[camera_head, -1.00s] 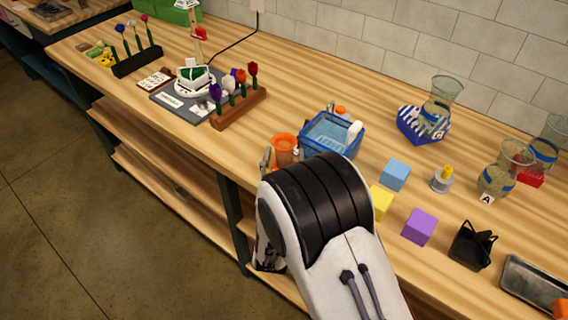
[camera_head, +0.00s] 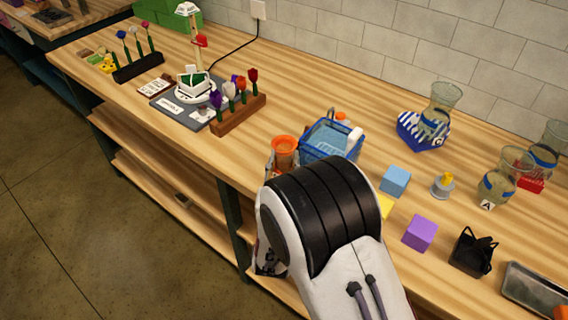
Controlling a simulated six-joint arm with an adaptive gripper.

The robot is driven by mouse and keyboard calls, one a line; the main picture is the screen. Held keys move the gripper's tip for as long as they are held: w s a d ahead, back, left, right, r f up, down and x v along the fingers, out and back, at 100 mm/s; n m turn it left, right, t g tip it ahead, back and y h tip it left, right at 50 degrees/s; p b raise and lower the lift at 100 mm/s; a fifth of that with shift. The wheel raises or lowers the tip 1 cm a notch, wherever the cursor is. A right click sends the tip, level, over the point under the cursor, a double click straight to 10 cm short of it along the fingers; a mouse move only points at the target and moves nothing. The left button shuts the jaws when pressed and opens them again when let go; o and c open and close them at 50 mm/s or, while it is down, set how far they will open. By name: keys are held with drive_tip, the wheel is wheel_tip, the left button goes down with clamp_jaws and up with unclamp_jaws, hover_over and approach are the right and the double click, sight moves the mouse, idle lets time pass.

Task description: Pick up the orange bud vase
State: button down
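The orange bud vase (camera_head: 284,146) shows its round orange rim and upper body just left of the blue basket. It looks upright. My arm covers its lower part, so its base is hidden. The part of my gripper that shows (camera_head: 271,163) is a small grey piece at the vase's left side. The rest of my gripper is behind my white and black arm link. I cannot tell how far apart the fingers are or whether they touch the vase.
The blue basket (camera_head: 318,153) stands close on the vase's right. A blue cube (camera_head: 396,181), a purple cube (camera_head: 420,233) and a partly hidden yellow cube (camera_head: 386,206) lie to the right. A brown flower rack (camera_head: 240,117) stands to the left, with bare tabletop between.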

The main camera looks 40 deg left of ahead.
wheel_tip(320, 180, up, 9)
drive_tip(key=shift+f, duration=0.2)
idle(0.4)
idle(0.6)
